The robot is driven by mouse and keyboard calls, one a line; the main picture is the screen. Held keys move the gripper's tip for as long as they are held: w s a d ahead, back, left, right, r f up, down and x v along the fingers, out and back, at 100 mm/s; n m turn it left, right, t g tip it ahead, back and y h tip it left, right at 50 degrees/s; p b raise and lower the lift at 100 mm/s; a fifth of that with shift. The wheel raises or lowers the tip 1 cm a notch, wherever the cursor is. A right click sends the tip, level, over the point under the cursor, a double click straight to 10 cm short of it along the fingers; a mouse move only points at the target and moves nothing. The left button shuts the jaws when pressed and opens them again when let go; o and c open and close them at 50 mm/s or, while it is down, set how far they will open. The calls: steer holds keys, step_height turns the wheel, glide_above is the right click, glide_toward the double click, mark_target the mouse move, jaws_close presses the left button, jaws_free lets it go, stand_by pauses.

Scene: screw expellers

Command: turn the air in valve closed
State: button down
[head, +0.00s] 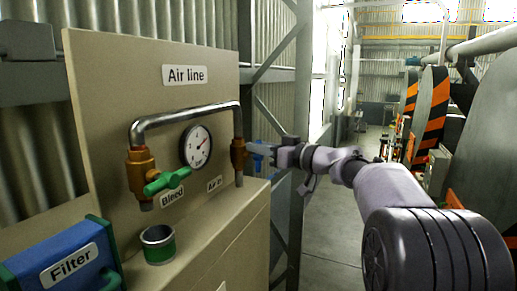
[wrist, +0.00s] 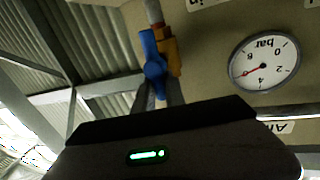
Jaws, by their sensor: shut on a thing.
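The air in valve is a brass body (head: 238,154) on the right end of the grey pipe, with a blue handle (head: 259,161). In the wrist view, which is upside down, the blue handle (wrist: 149,47) lies beside the brass body (wrist: 173,58), roughly in line with the pipe. My gripper (head: 268,153) reaches in from the right at the handle. In the wrist view my gripper's fingers (wrist: 157,88) are shut on the blue handle near its thick end. The fingertips are partly hidden behind it.
A bleed valve with a green handle (head: 167,181) sits on the left of the pipe (head: 185,119). A pressure gauge (head: 197,147) hangs between the valves. A green-banded cup (head: 158,245) and a blue filter box (head: 65,262) stand below. A steel post (head: 296,110) rises behind my gripper.

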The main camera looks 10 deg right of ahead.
steer(key=shift+w+d+f+m+g+y+p, duration=0.25)
steer(key=shift+m+g+p, duration=0.6)
steer(key=shift+m+p, duration=1.15)
steer(key=shift+w+d+f+m+g+y+p, duration=0.15)
steer(key=shift+w+f+m+g+p, duration=0.4)
steer(key=shift+m+p, duration=1.5)
steer(key=shift+w+d+f+m+g+y+p, duration=0.1)
steer(key=shift+w+d+f+m+g+p, duration=0.55)
steer(key=shift+m, duration=2.5)
steer(key=shift+s+a+r+g, duration=0.1)
steer(key=shift+s+a+g, duration=0.25)
steer(key=shift+s+g, duration=0.15)
steer(key=c, duration=1.4)
jaws_free()
steer(key=b+v, duration=0.3)
steer(key=v, duration=1.4)
steer(key=shift+s+d+r+b, duration=0.1)
steer(key=shift+s+d+b, duration=0.05)
steer(key=shift+b, duration=0.15)
